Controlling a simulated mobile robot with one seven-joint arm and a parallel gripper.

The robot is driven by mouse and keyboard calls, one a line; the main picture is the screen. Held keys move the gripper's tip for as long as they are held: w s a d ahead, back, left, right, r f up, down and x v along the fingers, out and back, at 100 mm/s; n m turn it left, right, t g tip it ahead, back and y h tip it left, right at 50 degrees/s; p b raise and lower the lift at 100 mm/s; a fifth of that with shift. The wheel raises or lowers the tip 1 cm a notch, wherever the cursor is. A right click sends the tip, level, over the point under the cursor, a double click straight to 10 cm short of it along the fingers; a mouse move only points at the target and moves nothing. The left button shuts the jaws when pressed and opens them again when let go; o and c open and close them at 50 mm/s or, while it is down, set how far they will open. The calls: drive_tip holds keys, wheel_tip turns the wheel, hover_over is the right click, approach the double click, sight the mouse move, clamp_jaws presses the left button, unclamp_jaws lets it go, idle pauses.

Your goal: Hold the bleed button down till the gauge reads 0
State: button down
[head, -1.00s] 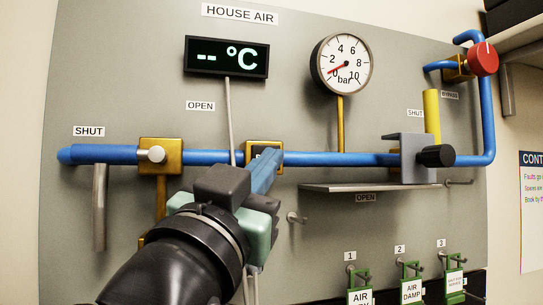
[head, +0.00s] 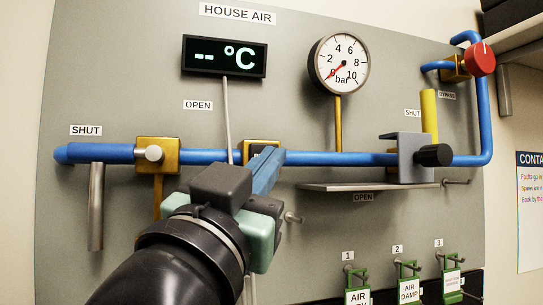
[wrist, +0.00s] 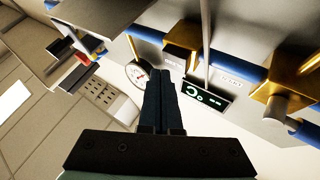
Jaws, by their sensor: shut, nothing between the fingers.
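The round white gauge (head: 340,63) hangs on the panel, marked in bar. Its red needle points down-left, at or very near the 0. My gripper (head: 275,155) is shut and empty, its blue-grey fingers together. Its tips are in front of a brass block (head: 250,145) on the blue pipe, below the temperature display.
The blue pipe (head: 340,159) runs across the panel. A valve with a silver lever (head: 96,205) is at left. A grey bracket with a black knob (head: 435,155), a yellow handle (head: 429,115) and a red knob (head: 481,59) are at right. Green tags (head: 408,285) hang below.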

drive_tip(key=shift+s+d, duration=0.25)
drive_tip(key=shift+s, duration=0.55)
drive_tip(key=shift+s+d, duration=0.25)
drive_tip(key=shift+s, duration=0.5)
drive_tip(key=shift+s+d, duration=0.25)
drive_tip(key=shift+s, duration=0.55)
drive_tip(key=s+f+n+t+y+b, duration=0.3)
drive_tip(key=s+f+n+t+y, duration=0.2)
drive_tip(key=y, duration=0.3)
drive_tip(key=shift+f+n+b, duration=0.3)
drive_tip(key=shift+f+n, duration=0.15)
drive_tip(key=shift+n, duration=0.35)
